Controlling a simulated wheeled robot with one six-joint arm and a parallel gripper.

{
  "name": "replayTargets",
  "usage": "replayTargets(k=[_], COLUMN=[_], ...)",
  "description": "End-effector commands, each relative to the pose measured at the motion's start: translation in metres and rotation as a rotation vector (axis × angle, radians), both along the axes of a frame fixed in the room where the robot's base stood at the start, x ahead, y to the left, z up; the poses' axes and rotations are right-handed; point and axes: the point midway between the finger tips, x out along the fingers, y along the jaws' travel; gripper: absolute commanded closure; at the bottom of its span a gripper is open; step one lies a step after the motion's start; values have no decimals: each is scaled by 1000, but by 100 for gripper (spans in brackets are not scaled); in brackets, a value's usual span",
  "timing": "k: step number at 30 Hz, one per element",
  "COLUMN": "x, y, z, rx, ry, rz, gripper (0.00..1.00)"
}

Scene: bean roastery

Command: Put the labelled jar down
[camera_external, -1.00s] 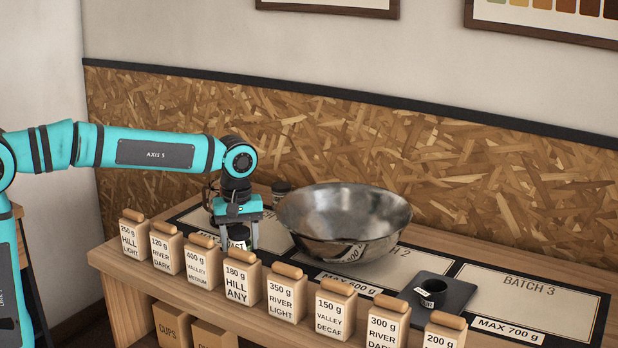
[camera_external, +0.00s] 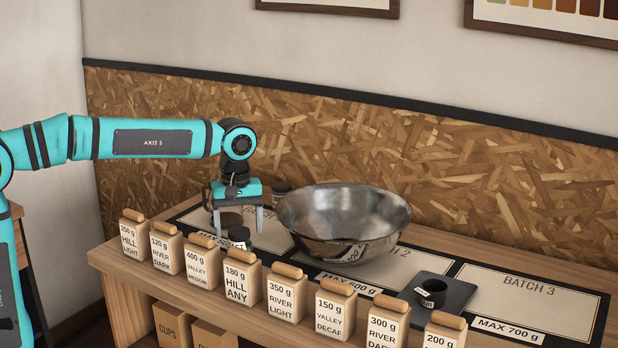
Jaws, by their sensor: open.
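A small jar with a dark lid (camera_external: 239,239) and a pale patch on its side stands at the front of the leftmost batch panel, partly hidden behind the paper bags. I cannot read any label on it. My gripper (camera_external: 238,223) is above the jar, with its fingers pointing down and spread apart. The jar appears clear of the fingers. A brown round shape (camera_external: 231,219) shows between the fingers; I cannot tell what it is.
A large metal bowl (camera_external: 344,215) sits right of my gripper, with another small dark-lidded jar (camera_external: 281,190) behind its left side. Labelled bags, such as 180 g HILL ANY (camera_external: 240,285), line the front edge. The BATCH 3 panel (camera_external: 540,298) is clear.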

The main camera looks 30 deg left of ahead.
Motion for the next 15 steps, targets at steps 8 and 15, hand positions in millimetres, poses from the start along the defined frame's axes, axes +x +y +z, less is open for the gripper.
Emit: replayTargets(k=[8,15], x=[0,0], y=[0,0], z=[53,77], rx=[-1,-1], ry=[-1,-1], rz=[0,0], gripper=[23,23])
